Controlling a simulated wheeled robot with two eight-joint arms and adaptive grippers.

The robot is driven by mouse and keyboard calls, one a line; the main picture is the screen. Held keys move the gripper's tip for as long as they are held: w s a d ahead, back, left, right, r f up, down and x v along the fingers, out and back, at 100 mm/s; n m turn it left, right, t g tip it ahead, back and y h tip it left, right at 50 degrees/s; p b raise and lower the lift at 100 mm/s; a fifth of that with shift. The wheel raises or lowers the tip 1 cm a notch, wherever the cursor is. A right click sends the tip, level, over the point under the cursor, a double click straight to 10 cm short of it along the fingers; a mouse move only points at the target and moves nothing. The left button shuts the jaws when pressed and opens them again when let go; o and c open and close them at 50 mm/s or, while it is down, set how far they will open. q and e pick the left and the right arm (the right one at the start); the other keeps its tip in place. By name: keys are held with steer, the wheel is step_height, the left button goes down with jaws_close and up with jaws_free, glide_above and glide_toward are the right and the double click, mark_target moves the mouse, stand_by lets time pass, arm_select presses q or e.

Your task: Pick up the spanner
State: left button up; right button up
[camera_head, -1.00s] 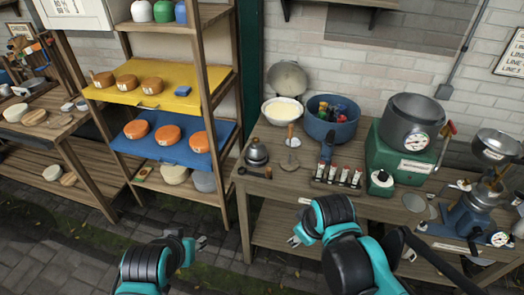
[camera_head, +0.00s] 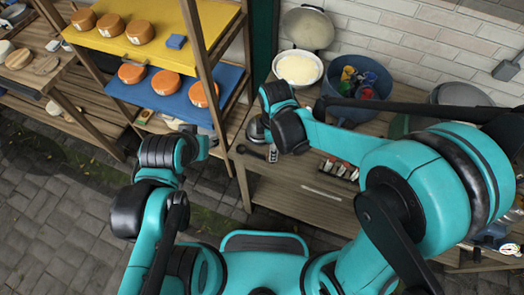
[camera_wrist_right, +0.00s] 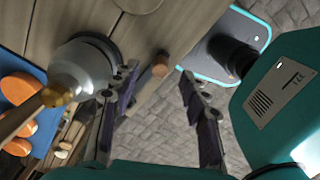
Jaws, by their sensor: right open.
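A dark tool with a brownish handle end, which looks like the spanner (camera_head: 249,152), lies at the left front edge of the workbench in the head view. In the right wrist view a brown wooden handle (camera_wrist_right: 152,73) shows between the fingers, probably the same tool; the rest is hidden. My right gripper (camera_wrist_right: 155,95) is open, its two fingers apart on either side of that handle, with no grip on it. In the head view my right gripper (camera_head: 272,153) is just right of the tool. My left gripper (camera_head: 191,130) is in front of the shelf, mostly hidden by its wrist.
A metal bell-shaped weight (camera_head: 257,131) stands close behind the tool; it also shows in the wrist view (camera_wrist_right: 82,70). A white bowl (camera_head: 298,69) and a blue tub (camera_head: 357,112) stand farther back. The shelf's blue board (camera_head: 180,96) with orange cheeses is left.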

mark_target(254, 154)
steer(key=f+b, duration=0.1)
steer(key=f, duration=0.3)
steer(key=shift+a+f+b, duration=0.15)
steer(key=shift+a+b, duration=0.05)
steer(key=shift+b, duration=0.2)
steer(key=shift+s+f, duration=0.1)
steer(key=shift+f, duration=0.45)
jaws_close()
